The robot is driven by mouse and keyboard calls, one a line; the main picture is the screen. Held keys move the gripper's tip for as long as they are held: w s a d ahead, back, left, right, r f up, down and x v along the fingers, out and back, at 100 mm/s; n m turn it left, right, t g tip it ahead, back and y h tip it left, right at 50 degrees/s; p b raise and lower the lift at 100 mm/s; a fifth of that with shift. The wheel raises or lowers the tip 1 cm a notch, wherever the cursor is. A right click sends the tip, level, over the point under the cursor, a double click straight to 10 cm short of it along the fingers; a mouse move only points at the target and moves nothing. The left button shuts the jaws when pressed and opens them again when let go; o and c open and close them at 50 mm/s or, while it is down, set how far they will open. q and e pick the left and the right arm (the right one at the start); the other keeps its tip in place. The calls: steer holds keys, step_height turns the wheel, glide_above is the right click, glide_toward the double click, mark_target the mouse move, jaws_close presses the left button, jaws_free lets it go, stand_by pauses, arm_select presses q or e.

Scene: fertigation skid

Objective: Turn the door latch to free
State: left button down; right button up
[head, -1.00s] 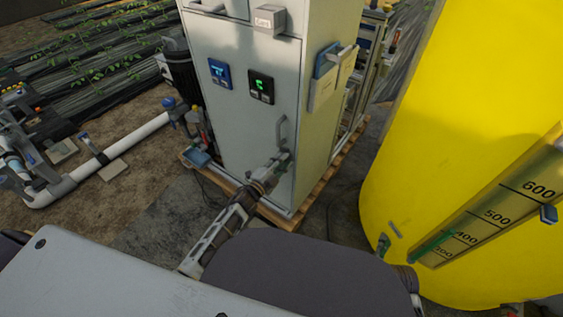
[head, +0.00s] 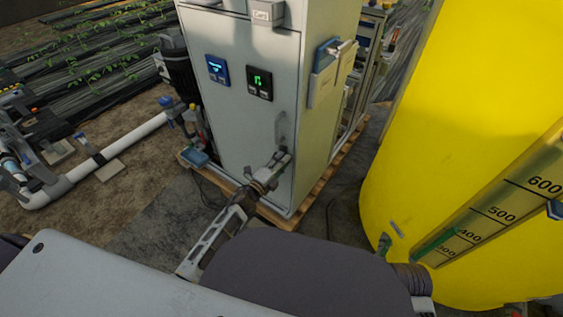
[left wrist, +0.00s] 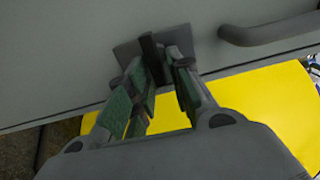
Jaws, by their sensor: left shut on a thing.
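The grey cabinet door (head: 240,130) faces me, with its bar handle (head: 281,128) near the right edge. My left gripper (head: 281,158) is at the door just below this handle. In the left wrist view, my left gripper (left wrist: 164,72) has its green-padded fingers closed around a small dark latch lever (left wrist: 147,46) on a square grey plate (left wrist: 127,52). The bar handle (left wrist: 265,33) is to the right of the latch there, apart from the fingers. In the head view the gripper hides the latch. My right gripper is not in view.
A large yellow tank (head: 450,130) with a level scale stands close on the right. The cabinet stands on a wooden pallet (head: 325,165). A white pipe (head: 125,145) and a dark pump (head: 180,70) are on the left. Document holders (head: 325,75) hang on the cabinet's side.

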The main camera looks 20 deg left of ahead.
arm_select(q)
steer(key=c, duration=1.5)
jaws_free()
steer(key=shift+s, duration=0.1)
steer(key=shift+v, duration=5.9)
